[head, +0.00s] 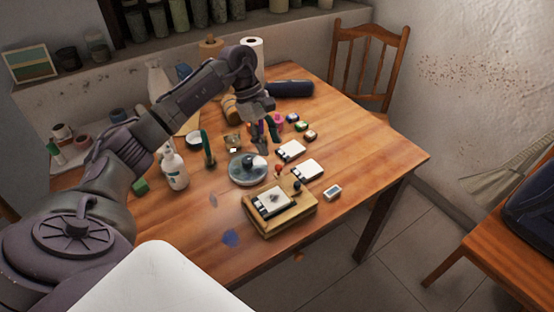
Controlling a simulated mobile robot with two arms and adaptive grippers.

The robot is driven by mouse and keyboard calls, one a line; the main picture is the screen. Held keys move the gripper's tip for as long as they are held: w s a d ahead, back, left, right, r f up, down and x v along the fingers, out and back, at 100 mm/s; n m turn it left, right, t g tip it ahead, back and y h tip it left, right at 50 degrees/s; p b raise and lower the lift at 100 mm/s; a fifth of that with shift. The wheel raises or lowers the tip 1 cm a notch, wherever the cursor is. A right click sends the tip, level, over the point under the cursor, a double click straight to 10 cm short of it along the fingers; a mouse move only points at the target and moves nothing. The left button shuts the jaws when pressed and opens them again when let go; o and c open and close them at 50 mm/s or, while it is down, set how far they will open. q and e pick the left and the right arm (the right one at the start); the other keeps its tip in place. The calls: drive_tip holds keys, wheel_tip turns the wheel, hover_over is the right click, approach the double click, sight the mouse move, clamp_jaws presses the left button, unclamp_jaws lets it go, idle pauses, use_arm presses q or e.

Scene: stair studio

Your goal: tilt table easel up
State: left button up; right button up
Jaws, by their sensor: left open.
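The table easel (296,216) looks like a low wooden box lying flat near the table's front edge. A small white card or panel (271,202) with a dark mark lies on its top. My left gripper (265,143) is open and points down over the middle of the table, behind the easel and apart from it. Nothing shows between its fingers. My right gripper is not in view.
A round grey dish (247,170) stands just behind the easel. White cards (307,170), small paint pots (310,135) and an eraser-like block (332,192) lie to the right. A white pump bottle (174,170) stands left. The table's right side is clear.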

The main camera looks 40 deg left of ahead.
sight(278, 165)
use_arm(q)
drive_tip(key=x, duration=0.6)
drive_tip(key=shift+r+p, duration=0.1)
drive_tip(key=shift+p, duration=0.2)
drive_tip(key=shift+w+d+f, duration=0.1)
drive_tip(key=shift+d+f, duration=0.05)
drive_tip(key=shift+f, duration=0.4)
drive_tip(key=c, duration=0.5)
clamp_jaws()
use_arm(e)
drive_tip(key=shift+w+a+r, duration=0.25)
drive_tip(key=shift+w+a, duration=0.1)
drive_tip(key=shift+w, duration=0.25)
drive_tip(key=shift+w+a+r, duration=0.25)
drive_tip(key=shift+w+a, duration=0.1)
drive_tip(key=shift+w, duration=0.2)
